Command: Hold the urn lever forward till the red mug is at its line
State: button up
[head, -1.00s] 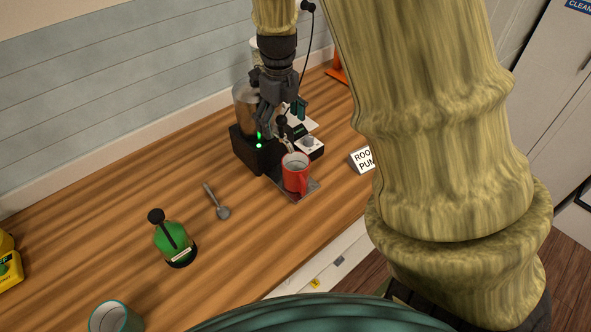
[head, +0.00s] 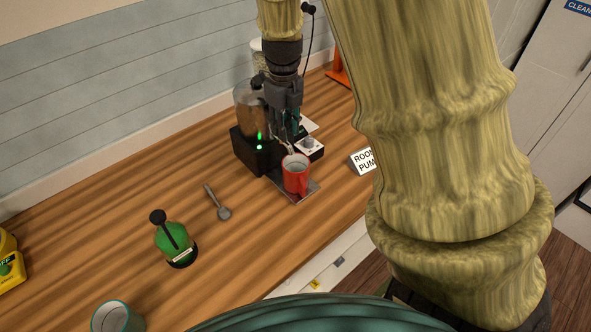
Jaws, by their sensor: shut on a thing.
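The urn (head: 251,108) has a clear tank on a black base with a lit green light. The red mug (head: 295,176) stands upright on the drip tray (head: 306,192) in front of it. The mug's inside looks pale, and I cannot make out its line or any liquid level. My gripper (head: 289,132) is at the urn's front, just above and behind the mug, pointing down. It is shut on the urn lever, which its fingers mostly hide.
A green bottle with a black top (head: 175,240), a metal scoop (head: 217,202) and a teal-rimmed cup (head: 113,317) are on the wooden counter (head: 90,222). A sign (head: 362,160) stands right of the mug. A white-topped box (head: 308,147) is beside the urn.

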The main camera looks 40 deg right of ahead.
jog(key=shift+s+f, duration=0.1)
jog(key=shift+s, duration=0.1)
jog(key=shift+s+f, duration=0.35)
jog(key=shift+s, duration=0.35)
jog(key=shift+s+r+p, duration=0.1)
jog(key=shift+s+p, duration=0.05)
jog(key=shift+p, duration=0.45)
dwell(0.4)
jog(key=shift+d, duration=0.1)
dwell(3.4)
